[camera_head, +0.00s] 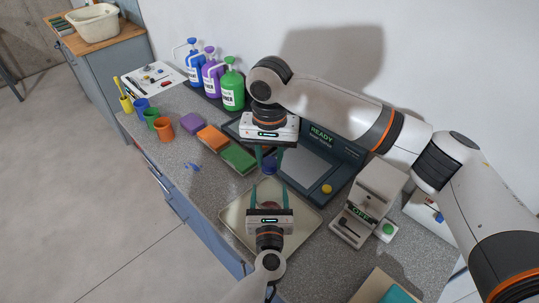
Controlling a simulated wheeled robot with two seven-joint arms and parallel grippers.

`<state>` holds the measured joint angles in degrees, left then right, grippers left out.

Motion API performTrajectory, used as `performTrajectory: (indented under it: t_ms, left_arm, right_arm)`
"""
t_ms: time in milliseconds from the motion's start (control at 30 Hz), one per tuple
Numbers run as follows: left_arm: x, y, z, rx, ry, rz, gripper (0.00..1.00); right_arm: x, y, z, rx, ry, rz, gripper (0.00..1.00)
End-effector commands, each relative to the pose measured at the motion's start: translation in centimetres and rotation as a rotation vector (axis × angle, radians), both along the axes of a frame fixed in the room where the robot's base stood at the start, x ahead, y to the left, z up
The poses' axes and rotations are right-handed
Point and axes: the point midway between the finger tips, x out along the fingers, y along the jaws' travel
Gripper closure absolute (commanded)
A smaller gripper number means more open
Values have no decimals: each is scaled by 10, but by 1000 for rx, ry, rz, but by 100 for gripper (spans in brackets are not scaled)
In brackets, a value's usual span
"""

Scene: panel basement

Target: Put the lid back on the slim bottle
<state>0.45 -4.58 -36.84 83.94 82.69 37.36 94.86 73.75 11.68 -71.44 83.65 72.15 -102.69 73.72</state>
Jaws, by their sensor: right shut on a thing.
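My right gripper (269,160) reaches in from the upper right and points down. It is shut on a small dark blue thing (269,165), which may be the lid; the fingers hide part of it. My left gripper (269,186) comes from the bottom, just below the right one in the picture, with its green fingers apart. Something dark blue or purple shows between these fingers, over the tray; I cannot tell whether they grip it. I cannot make out the slim bottle clearly.
A beige tray (308,221) lies under the grippers. Sponges (238,159), coloured cups (163,129) and pump bottles (232,88) stand left and behind.

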Motion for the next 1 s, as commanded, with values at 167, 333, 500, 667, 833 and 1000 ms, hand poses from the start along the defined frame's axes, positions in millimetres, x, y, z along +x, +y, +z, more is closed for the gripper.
performTrajectory:
  t_ms: [167,333,500,667,833,1000]
  left_arm:
    - [0,0,-1,1,2,0,99]
    - [0,0,-1,1,2,0,99]
    - [0,0,-1,1,2,0,99]
    - [0,0,-1,1,3,0,99]
    - [0,0,-1,1,3,0,99]
    - [-1,0,-1,1,3,0,99]
  right_arm:
    - [-1,1,-1,3,4,-440,90]
    - [-1,2,-1,3,5,-877,90]
    - [0,0,0,2,3,-1290,90]
    - [0,-1,0,1,0,-1522,90]
    - [0,-1,0,2,0,-1593,90]
    - [0,0,0,2,0,-1592,90]
